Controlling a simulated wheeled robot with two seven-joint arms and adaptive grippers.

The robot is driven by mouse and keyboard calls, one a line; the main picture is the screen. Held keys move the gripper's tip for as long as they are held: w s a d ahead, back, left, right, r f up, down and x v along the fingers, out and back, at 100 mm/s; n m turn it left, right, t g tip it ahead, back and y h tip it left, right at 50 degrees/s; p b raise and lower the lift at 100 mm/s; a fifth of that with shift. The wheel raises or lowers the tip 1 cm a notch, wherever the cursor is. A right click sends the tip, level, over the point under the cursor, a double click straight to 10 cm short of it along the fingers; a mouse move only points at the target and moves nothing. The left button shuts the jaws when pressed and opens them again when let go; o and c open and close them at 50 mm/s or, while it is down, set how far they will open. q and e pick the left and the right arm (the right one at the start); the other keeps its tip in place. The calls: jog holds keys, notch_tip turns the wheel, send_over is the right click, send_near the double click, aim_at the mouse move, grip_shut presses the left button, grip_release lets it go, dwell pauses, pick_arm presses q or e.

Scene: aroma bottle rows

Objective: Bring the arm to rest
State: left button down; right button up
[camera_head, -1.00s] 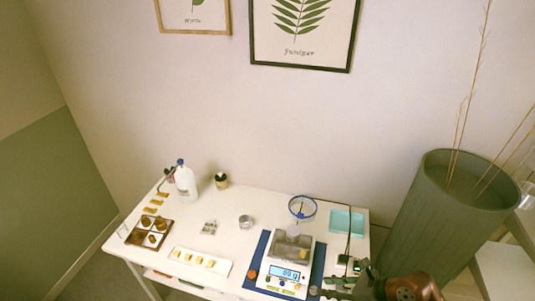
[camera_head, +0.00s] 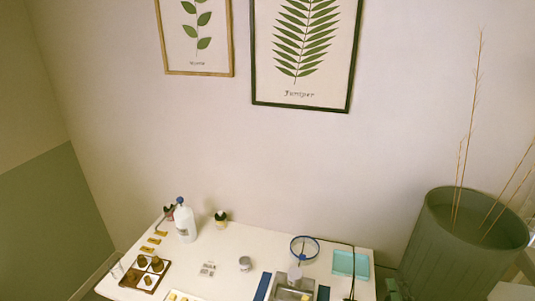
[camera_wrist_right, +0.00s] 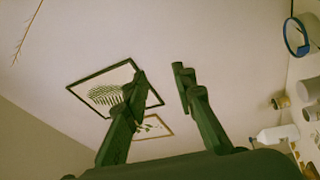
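My right gripper (camera_wrist_right: 159,74) is open in the right wrist view, its two dark green fingers apart with only wall and pictures behind the gap. Nothing is held between them. In the head view only a small dark part of it (camera_head: 393,290) shows at the bottom edge, right of the white table (camera_head: 215,248). My left gripper is in neither view.
The table carries a white bottle (camera_head: 185,224), a wooden tray (camera_head: 130,279), a blue ring (camera_head: 305,248), a teal tray (camera_head: 350,264) and a scale cut off below. A tall green planter (camera_head: 455,250) stands at the right. Framed pictures hang behind.

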jog(key=s+d+f+m+g+h, duration=0.1)
jog(key=s+d+f+m+g, duration=0.25)
jog(key=f, duration=0.35)
jog(key=s+d+f+m+g+h, duration=0.2)
jog(key=s+f+m+g, duration=0.15)
jog(key=f, duration=0.35)
jog(key=s+d+f+m+g+h, duration=0.1)
jog(key=s+d+f+m+g, duration=0.15)
jog(key=f+m, duration=0.35)
jog(key=s+a+f+m+g+y, duration=0.15)
jog(key=s+a+f+g, duration=0.25)
jog(key=s+f, duration=0.4)
jog(key=s+a+f+m+g+y, duration=0.1)
jog(key=s+a+f+g+y, duration=0.1)
jog(key=s+a+f+g, duration=0.4)
jog(key=s+f+t, duration=0.1)
jog(key=s+f, duration=0.1)
jog(key=f, duration=1.3)
jog(key=s+f, duration=0.2)
jog(key=f, duration=1.4)
jog(key=s+f+n+g+y, duration=0.1)
jog(key=s+f, duration=1.6)
jog(key=s, duration=0.2)
jog(key=shift+s+d, duration=0.15)
jog(key=shift+s, duration=0.25)
